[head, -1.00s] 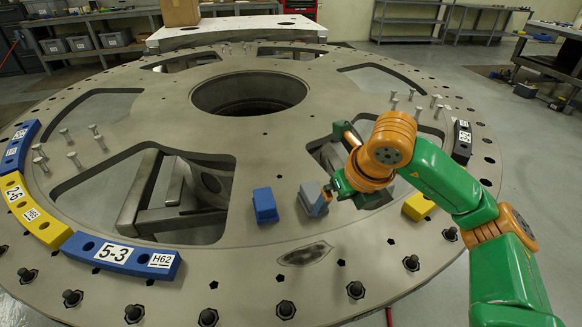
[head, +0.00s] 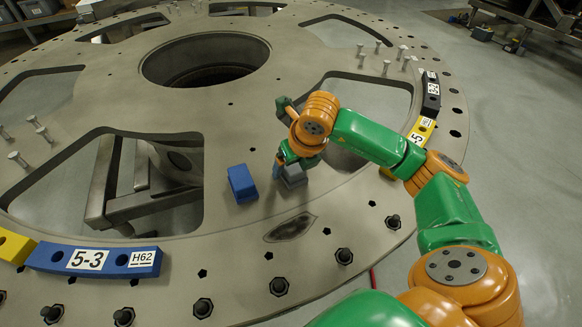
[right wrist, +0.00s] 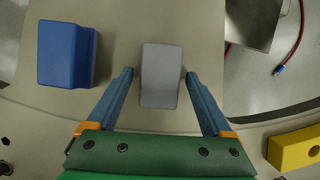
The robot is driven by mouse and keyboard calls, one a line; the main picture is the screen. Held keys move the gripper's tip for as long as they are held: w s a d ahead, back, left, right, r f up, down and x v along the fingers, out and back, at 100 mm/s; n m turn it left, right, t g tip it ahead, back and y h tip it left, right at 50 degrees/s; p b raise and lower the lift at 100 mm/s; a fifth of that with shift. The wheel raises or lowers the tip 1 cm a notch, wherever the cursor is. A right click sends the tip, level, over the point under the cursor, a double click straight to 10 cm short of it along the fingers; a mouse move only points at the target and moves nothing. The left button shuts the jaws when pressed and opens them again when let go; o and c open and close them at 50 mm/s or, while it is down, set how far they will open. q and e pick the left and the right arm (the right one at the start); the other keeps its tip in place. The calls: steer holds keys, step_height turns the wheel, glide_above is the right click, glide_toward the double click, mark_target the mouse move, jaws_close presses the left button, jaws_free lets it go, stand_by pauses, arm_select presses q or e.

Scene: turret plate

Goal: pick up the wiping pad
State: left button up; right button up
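A grey block (head: 294,178), which may be the wiping pad, sits on the turret plate (head: 240,285). It shows whole in the right wrist view (right wrist: 160,75). A blue block (head: 242,184) stands to its left, and also shows in the right wrist view (right wrist: 66,54); I cannot tell for sure which is the pad. My right gripper (head: 287,166) is at the grey block, its open fingers (right wrist: 159,78) on either side with gaps between them and the block. The gripper hides part of the block in the head view. My left gripper is not in view.
A dark stain (head: 290,228) lies on the plate in front of the blocks. A yellow block (right wrist: 297,149) is at right in the wrist view. Large cutouts, upright pins and rim bolts surround the area. A curved blue segment (head: 92,258) marked 5-3 lies at the left rim.

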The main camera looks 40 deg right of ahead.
steer(key=c, duration=1.1)
steer(key=shift+w+r, duration=0.1)
steer(key=shift+r, duration=0.2)
steer(key=r, duration=0.2)
steer(key=r+b, duration=0.1)
steer(key=shift+s+a+r, duration=0.15)
steer(key=shift+s+a, duration=0.05)
steer(key=shift+s, duration=0.05)
steer(key=s+a+r+p, duration=0.1)
steer(key=s+a+r, duration=0.1)
steer(key=s+r, duration=0.1)
steer(key=s+a+r+p, duration=0.1)
steer(key=s+a+r, duration=0.1)
steer(key=s+r, duration=0.1)
steer(key=s+a+r+p, duration=0.1)
steer(key=s+a+r, duration=0.2)
steer(key=s, duration=0.2)
steer(key=shift+s+a, duration=0.1)
steer(key=shift+s, duration=0.1)
